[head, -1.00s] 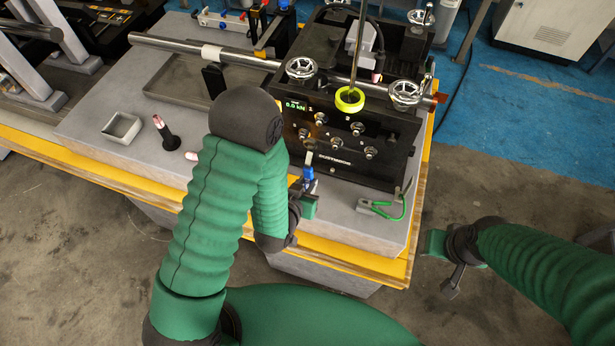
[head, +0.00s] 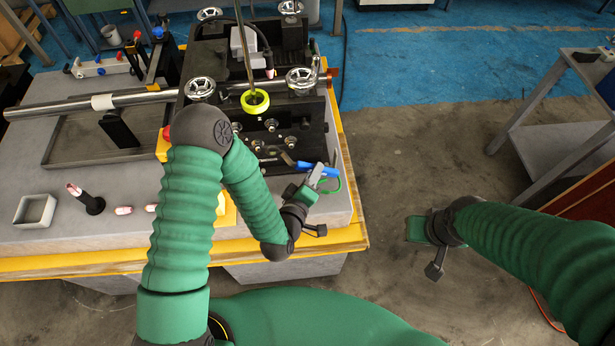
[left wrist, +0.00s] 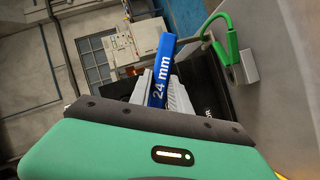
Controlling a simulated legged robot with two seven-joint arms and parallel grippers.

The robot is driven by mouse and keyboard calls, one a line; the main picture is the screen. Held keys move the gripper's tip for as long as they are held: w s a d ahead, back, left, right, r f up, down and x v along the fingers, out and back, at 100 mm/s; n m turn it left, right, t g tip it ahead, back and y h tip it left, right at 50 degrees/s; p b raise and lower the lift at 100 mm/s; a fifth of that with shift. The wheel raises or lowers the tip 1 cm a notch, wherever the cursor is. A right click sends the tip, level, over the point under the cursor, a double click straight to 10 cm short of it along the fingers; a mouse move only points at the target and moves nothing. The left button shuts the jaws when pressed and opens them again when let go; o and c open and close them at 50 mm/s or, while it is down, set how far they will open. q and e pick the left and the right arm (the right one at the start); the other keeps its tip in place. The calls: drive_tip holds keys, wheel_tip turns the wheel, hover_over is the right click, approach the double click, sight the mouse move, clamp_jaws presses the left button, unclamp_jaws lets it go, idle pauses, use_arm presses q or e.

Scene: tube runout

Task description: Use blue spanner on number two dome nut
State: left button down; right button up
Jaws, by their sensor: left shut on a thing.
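The blue spanner (head: 329,171), marked 24 mm in the left wrist view (left wrist: 161,70), is held in my left gripper (head: 316,176). The grey fingers (left wrist: 168,96) are shut on it. The gripper is beside the front right corner of the black machine (head: 310,135), apart from the nuts. Several dome nuts (head: 270,125) sit on the machine's sloped front panel; my arm covers part of it, and I cannot read their numbers. My right gripper (head: 428,240) hangs over the floor, away from the table; its jaw opening is unclear.
A yellow-green ring (head: 255,101) surrounds a rod above the panel. A square grey tray (head: 35,210) and a dark holder (head: 92,203) stand at left. A grey side table (head: 545,150) stands at right.

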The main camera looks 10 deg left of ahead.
use_arm(q)
drive_tip(key=shift+w, duration=1.25)
drive_tip(key=w, duration=0.1)
drive_tip(key=w+a, duration=0.1)
drive_tip(key=w, duration=0.1)
drive_tip(key=shift+w+a, duration=0.25)
drive_tip(key=shift+a, duration=0.05)
use_arm(e)
drive_tip(key=shift+w+d, duration=0.15)
drive_tip(key=shift+w, duration=0.05)
use_arm(q)
drive_tip(key=shift+s+d+r, duration=0.1)
drive_tip(key=shift+d+r, duration=0.05)
drive_tip(key=shift+d, duration=0.05)
use_arm(e)
drive_tip(key=shift+d+r, duration=0.1)
drive_tip(key=shift+d, duration=0.05)
use_arm(q)
drive_tip(key=shift+a, duration=0.2)
use_arm(e)
drive_tip(key=shift+f, duration=0.3)
